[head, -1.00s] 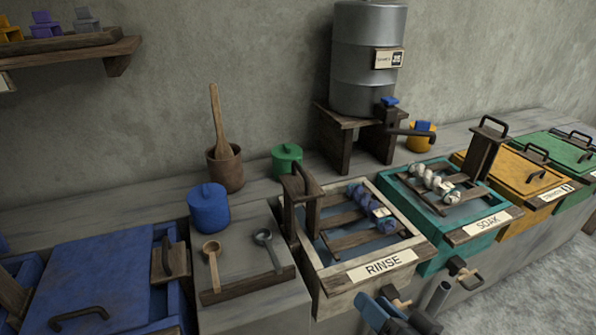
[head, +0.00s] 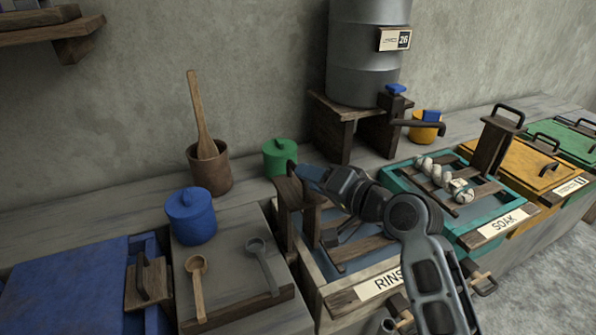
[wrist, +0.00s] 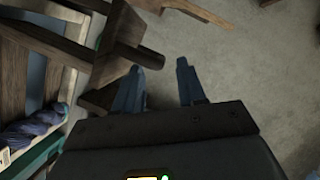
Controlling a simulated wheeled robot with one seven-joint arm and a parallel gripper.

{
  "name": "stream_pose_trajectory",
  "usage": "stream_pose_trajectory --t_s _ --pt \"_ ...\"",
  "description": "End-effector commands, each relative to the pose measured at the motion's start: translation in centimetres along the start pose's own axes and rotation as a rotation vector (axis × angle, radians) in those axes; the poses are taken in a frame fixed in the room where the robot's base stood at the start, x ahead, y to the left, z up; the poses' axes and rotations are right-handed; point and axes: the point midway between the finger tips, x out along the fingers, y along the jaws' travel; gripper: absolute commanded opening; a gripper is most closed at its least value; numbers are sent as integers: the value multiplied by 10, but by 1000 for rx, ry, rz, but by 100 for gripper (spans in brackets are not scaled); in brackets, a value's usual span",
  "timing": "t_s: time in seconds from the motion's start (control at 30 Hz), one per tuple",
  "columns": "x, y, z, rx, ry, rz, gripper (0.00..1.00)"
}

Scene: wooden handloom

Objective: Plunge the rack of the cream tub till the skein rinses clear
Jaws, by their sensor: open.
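The cream tub (head: 318,278) with the RINSE sign stands in the middle of the head view. Its dark wooden rack post (head: 289,205) rises at the tub's left end, and the post's top bar shows in the wrist view (wrist: 130,57). My gripper (head: 303,174) is over the tub, beside the top of this post. In the wrist view my gripper (wrist: 160,76) is open with nothing between its fingers; the bar's end is close to the left fingertip, and I cannot tell whether they touch. The blue-purple skein (wrist: 35,130) lies on the rack; my arm hides it in the head view.
A teal SOAK tub (head: 470,240) with pale skeins stands right of the cream tub. A green pot (head: 280,160) stands close behind the post. A blue pot (head: 192,218) and two ladles are at left. A metal drum (head: 368,60) with a tap stands behind.

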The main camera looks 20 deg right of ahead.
Motion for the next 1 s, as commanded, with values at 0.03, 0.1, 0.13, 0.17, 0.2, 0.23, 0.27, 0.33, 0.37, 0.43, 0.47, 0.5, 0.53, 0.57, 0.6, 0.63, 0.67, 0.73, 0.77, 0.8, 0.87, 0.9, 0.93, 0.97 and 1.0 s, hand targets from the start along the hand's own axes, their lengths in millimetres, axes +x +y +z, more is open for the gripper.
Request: stream_pose_trajectory --t_s 0.03,0.1,0.13,0.17,0.2,0.23,0.27,0.33,0.37,0.43,0.47,0.5,0.53,0.57,0.6,0.63,0.67,0.73,0.77,0.8,0.87,0.9,0.93,0.97,1.0 --pt "9 -1 -1 0 -1 0 40" --pt "20 0 -1 -1 0 1 40" --pt "24 0 0 -1 0 1 40" --pt "28 0 -1 -1 0 1 40" --pt "32 -1 -1 -1 1 0 40" --pt "36 0 0 0 0 1 40" --pt "38 0 0 0 0 1 40" --pt "43 0 0 -1 0 0 40" --pt "44 0 0 -1 1 0 40" --pt "47 0 0 -1 1 0 40" --pt "47 0 0 -1 1 1 40" --pt "47 0 0 -1 2 1 40" --pt "47 0 0 -1 2 1 40" --pt "47 0 0 -1 2 1 40" --pt "47 0 0 -1 2 1 40" --pt "47 0 0 -1 2 1 40" --pt "47 0 0 -1 2 1 40" --pt "47 0 0 -1 2 1 34" --pt "47 0 0 -1 2 1 32" --pt "47 0 0 -1 2 1 28" --pt "47 0 0 -1 2 1 22" --pt "47 0 0 -1 2 1 18" --pt "47 0 0 -1 1 1 15" --pt "47 0 0 -1 1 0 12" --pt "47 0 0 -1 1 0 8"
